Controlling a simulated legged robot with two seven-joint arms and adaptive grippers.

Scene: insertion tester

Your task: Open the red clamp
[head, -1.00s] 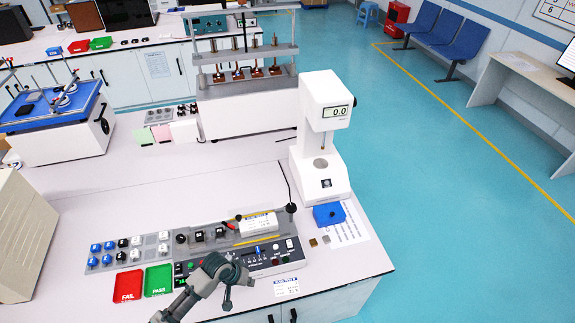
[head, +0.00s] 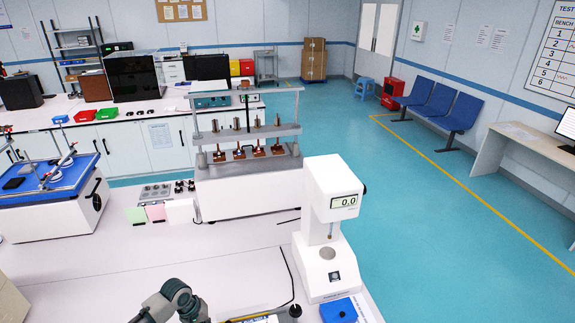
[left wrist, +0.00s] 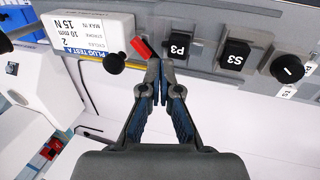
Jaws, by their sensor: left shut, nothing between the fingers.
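The red clamp's red handle (left wrist: 142,47) shows in the left wrist view, just beyond the fingertips and left of the black block marked P3. A black knob (left wrist: 115,63) stands left of it, in front of a white labelled plug block (left wrist: 88,38). My left gripper (left wrist: 157,82) is shut and empty, with its tips very close to the red handle; I cannot tell whether they touch. In the head view only my left arm shows at the bottom edge; its gripper and the clamp are below the frame. My right gripper is not in view.
Black blocks P3 (left wrist: 179,46) and S3 (left wrist: 234,55) and a round knob (left wrist: 287,68) stand in a row right of the fingertips. A white test stand reading 0.0 (head: 328,225) is at the right of the bench, with a blue block (head: 340,311) before it.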

